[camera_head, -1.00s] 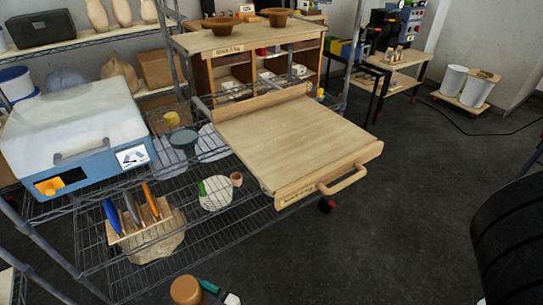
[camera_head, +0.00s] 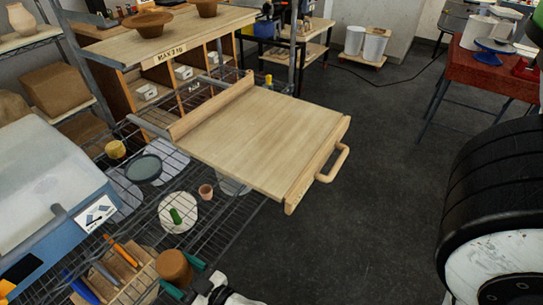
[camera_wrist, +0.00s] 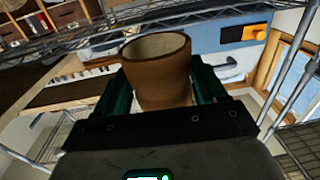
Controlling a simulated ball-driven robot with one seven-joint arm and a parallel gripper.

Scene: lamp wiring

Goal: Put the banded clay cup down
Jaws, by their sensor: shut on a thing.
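A brown clay cup (camera_wrist: 157,72) stands between the green fingers of my gripper (camera_wrist: 160,98) in the wrist view, mouth open toward the top. The fingers are shut on its two sides. In the head view the cup (camera_head: 174,267) is low in the picture, with my gripper (camera_head: 183,281) around it, in front of the wire rack. No band on the cup can be made out clearly. The pull-out wooden board (camera_head: 262,138) is bare and lies beyond the cup, up and to the right.
The wire shelf (camera_head: 225,222) holds a small terracotta pot (camera_head: 206,191), a white disc (camera_head: 178,212), a dark plate (camera_head: 143,168) and a yellow cup (camera_head: 116,149). A blue-and-white machine (camera_head: 50,190) stands at left. A tool holder (camera_head: 118,270) is close left of the cup.

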